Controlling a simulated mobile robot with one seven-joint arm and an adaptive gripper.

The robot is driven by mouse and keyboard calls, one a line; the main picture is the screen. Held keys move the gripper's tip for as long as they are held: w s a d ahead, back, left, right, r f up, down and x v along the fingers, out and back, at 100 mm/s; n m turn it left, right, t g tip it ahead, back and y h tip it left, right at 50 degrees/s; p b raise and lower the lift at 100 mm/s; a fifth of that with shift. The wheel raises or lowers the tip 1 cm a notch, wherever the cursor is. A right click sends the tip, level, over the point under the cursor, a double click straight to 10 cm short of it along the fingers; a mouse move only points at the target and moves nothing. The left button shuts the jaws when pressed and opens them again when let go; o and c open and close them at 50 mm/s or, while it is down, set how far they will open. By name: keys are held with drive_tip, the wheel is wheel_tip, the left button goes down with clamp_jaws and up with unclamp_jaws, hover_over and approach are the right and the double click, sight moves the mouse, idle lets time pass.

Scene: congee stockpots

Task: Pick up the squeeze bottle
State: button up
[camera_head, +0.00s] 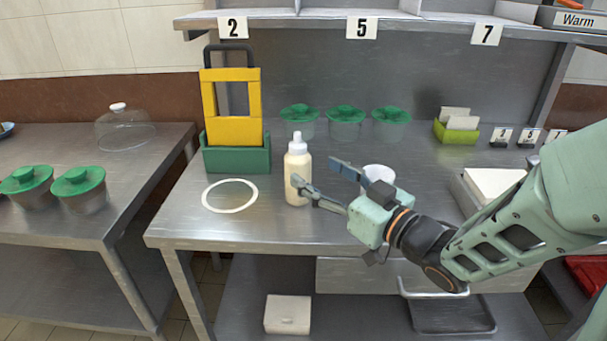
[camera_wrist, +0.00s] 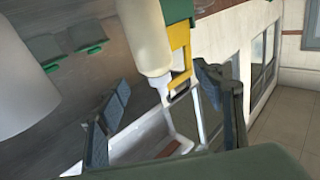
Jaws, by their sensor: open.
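The squeeze bottle (camera_head: 298,172), cream-coloured with a white cap and nozzle, stands upright on the steel counter. It is right of a white ring marked on the counter. My gripper (camera_head: 316,176) is open, to the right of the bottle, with its fingers pointing left towards it. One fingertip overlaps the bottle's lower right side in the head view; I cannot tell whether it touches. In the wrist view the bottle (camera_wrist: 146,40) appears beyond the fingers, roughly between them, with its nozzle pointing down in the picture. The gripper (camera_wrist: 165,95) holds nothing.
A white cup (camera_head: 378,173) stands just behind my gripper. A green holder with a yellow frame (camera_head: 236,158) stands behind the white ring (camera_head: 230,196). Green-lidded containers (camera_head: 345,122) line the back. A lime box (camera_head: 456,132) is at the back right.

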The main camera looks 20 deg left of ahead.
sight(307, 166)
drive_tip(key=x, duration=0.3)
drive_tip(key=shift+d+f, duration=0.1)
drive_tip(key=w+a+b, duration=0.1)
drive_tip(key=w+a+f+b, duration=0.1)
drive_tip(key=w+a, duration=0.1)
drive_tip(key=shift+a, duration=0.1)
drive_tip(key=shift+w+a+r, duration=0.1)
drive_tip(key=shift+w+a, duration=0.15)
drive_tip(key=shift+a, duration=0.05)
drive_tip(key=shift+r, duration=0.1)
drive_tip(key=c, duration=0.9)
